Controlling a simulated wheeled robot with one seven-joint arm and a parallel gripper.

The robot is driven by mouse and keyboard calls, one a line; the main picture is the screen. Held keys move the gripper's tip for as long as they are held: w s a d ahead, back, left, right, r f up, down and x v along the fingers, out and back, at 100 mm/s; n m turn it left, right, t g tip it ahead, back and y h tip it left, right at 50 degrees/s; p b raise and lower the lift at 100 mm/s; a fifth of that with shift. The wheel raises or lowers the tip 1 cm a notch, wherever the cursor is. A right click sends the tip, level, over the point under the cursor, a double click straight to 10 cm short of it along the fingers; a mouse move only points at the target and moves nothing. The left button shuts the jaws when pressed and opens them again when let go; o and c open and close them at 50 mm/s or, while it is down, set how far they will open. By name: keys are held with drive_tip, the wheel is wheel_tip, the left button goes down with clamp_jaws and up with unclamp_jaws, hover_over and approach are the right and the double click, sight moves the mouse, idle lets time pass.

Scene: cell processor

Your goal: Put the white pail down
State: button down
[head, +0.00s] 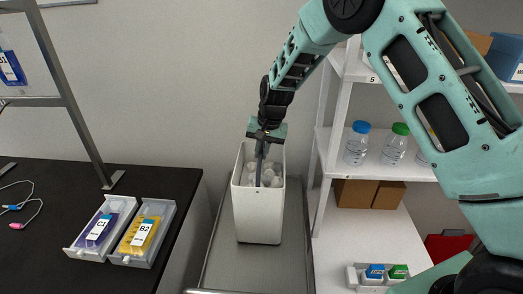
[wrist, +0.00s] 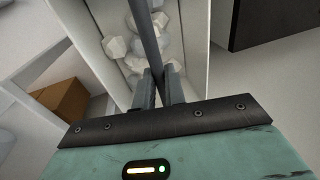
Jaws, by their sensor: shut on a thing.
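The white pail (head: 257,218) is a tall, open bin in the middle of the head view, holding several pale crumpled lumps. It appears upright over a grey surface (head: 224,262); I cannot tell whether its base touches that surface. My gripper (head: 262,146) is above the pail's opening, shut on its dark bar-like handle. In the wrist view, the fingers of my gripper (wrist: 160,88) close on the dark handle bar (wrist: 146,38), with the pail's white wall (wrist: 193,45) and the lumps behind it.
A black table (head: 40,228) at left holds two trays with a purple pouch (head: 100,229) and a yellow pouch (head: 144,235). A white shelf (head: 335,242) stands close at right, with bottles (head: 357,144) and cardboard boxes (head: 370,194). The grey surface is narrow between them.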

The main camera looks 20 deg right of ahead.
drive_tip(key=shift+f, duration=0.15)
drive_tip(key=c, duration=1.5)
unclamp_jaws()
drive_tip(key=shift+o, duration=0.2)
drive_tip(key=b+v, duration=0.3)
drive_tip(key=v, duration=0.9)
drive_tip(key=s+a+r+n+g, duration=0.1)
drive_tip(key=s+a+n, duration=0.3)
drive_tip(key=s, duration=0.6)
drive_tip(key=s+a+n, duration=0.2)
drive_tip(key=s+a, duration=0.5)
drive_tip(key=s, duration=0.2)
drive_tip(key=s+d+f+n, duration=0.1)
drive_tip(key=s+n, duration=0.2)
drive_tip(key=s, duration=0.7)
drive_tip(key=s+d+f+n+h, duration=0.1)
drive_tip(key=s+f+n, duration=0.1)
drive_tip(key=s, duration=0.8)
drive_tip(key=shift+n+g, duration=0.3)
drive_tip(key=shift+n, duration=0.4)
